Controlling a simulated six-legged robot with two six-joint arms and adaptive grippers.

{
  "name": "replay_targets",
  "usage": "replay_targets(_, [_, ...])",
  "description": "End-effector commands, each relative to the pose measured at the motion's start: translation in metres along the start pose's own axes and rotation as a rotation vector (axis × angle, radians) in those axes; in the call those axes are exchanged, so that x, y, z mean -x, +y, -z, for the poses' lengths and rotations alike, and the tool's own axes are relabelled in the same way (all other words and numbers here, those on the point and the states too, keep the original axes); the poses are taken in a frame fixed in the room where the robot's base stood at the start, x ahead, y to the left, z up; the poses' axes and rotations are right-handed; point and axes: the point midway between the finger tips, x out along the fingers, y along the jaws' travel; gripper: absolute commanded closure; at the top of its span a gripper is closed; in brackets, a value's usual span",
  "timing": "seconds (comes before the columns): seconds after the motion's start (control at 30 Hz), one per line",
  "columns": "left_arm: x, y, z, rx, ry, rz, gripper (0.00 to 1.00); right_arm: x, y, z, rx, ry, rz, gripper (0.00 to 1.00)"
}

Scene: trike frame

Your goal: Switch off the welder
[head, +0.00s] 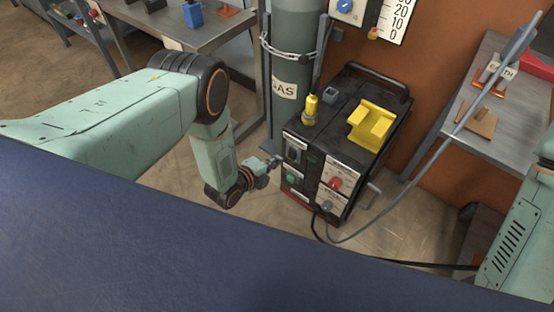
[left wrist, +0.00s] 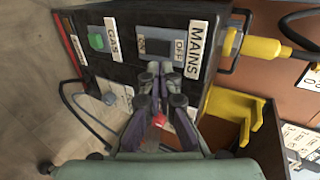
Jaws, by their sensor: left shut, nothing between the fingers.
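The welder (head: 345,125) is a black box on the floor beside the gas bottle, its control panel facing me. The MAINS switch (head: 293,151) is at the panel's upper left. In the left wrist view the switch (left wrist: 158,46) is a dark rocker on a grey plate, marked ON and OFF beside a MAINS label (left wrist: 195,50). My left gripper (head: 273,162) is shut and empty, just in front of the panel. In the left wrist view its fingertips (left wrist: 160,69) overlap the switch plate's lower edge; I cannot tell whether they touch. My right gripper is out of view.
The panel also has a green GAS button (left wrist: 97,42) and a red knob (head: 335,183). The chained gas bottle (head: 293,80) stands behind left. Benches flank the welder; cables trail at right.

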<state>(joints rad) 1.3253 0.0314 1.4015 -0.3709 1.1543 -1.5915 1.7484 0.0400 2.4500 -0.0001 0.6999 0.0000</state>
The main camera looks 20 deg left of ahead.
Motion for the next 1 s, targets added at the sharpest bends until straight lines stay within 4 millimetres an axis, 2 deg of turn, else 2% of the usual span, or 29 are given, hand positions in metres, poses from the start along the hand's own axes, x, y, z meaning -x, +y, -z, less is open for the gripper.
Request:
replay_targets(0.03, [0.010,-0.008,-0.001,0.000,-0.001,0.001,1.00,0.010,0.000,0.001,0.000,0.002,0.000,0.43])
replay_targets(0.2, [0.038,-0.015,-0.001,0.000,-0.002,0.000,1.00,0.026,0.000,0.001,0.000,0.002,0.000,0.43])
replay_targets(0.4, [0.068,-0.019,-0.001,-0.001,0.000,0.001,1.00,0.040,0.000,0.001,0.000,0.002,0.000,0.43])
replay_targets(0.5, [0.076,-0.020,-0.001,-0.001,-0.001,0.002,1.00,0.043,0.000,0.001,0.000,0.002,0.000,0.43])
replay_targets(1.0, [0.083,-0.018,0.000,-0.002,0.000,0.003,1.00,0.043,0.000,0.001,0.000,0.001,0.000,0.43])
